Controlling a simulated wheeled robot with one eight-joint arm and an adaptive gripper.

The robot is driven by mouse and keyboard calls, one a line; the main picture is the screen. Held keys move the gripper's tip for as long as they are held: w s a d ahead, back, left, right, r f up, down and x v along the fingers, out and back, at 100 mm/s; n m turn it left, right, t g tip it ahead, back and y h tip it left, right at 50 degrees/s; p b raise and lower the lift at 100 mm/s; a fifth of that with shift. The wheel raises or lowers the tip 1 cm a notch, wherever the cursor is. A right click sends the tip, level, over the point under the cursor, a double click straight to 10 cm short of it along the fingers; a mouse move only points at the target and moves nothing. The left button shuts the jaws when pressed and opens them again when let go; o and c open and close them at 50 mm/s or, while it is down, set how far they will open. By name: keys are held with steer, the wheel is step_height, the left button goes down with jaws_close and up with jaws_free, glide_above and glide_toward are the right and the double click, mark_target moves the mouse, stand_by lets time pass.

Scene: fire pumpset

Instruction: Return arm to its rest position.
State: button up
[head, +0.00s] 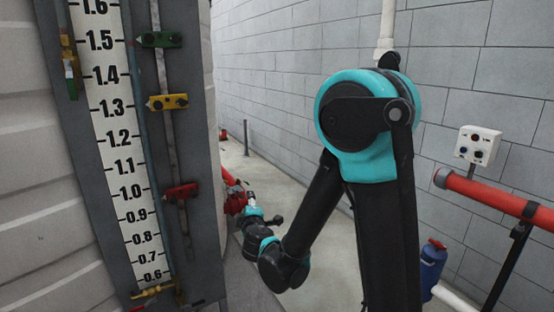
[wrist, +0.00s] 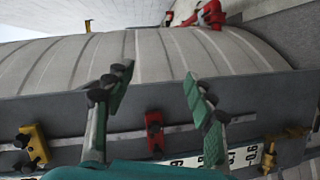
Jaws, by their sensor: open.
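My gripper (wrist: 158,82) is open in the wrist view, with its two green-padded fingers spread wide and nothing between them. Behind the fingers are the ribbed tank wall and the grey board of the level gauge. In the head view my black and teal arm (head: 365,120) is bent, with the upper link rising and the forearm hanging down to the left. Its wrist end (head: 262,240) is low, near the foot of the gauge board. The fingers cannot be made out clearly there.
A level gauge scale (head: 118,140) with green, yellow (head: 168,102) and red (head: 180,192) markers stands at left. A red valve (head: 234,198) is beyond the wrist. A red pipe (head: 495,195), a white control box (head: 477,145) and a blue cylinder (head: 432,265) are at right, by the block wall.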

steer(key=s+d+f+m+g+h, duration=0.2)
steer(key=d+m, duration=0.2)
steer(key=d, duration=0.5)
steer(key=s+d+f+m+g+h, duration=0.2)
steer(key=d+f+m, duration=0.15)
steer(key=d, duration=0.55)
steer(key=s+d+f+m+g+h, duration=0.1)
steer(key=s+d+m+g+h, duration=0.2)
steer(key=d, duration=0.6)
steer(key=s+d+f+m+g+y, duration=0.1)
steer(key=s+d+f+m+g, duration=0.1)
steer(key=s, duration=0.6)
steer(key=s+d+f+m+g+y, duration=0.2)
steer(key=s+f+m, duration=0.3)
steer(key=s, duration=0.3)
steer(key=shift+g, duration=0.4)
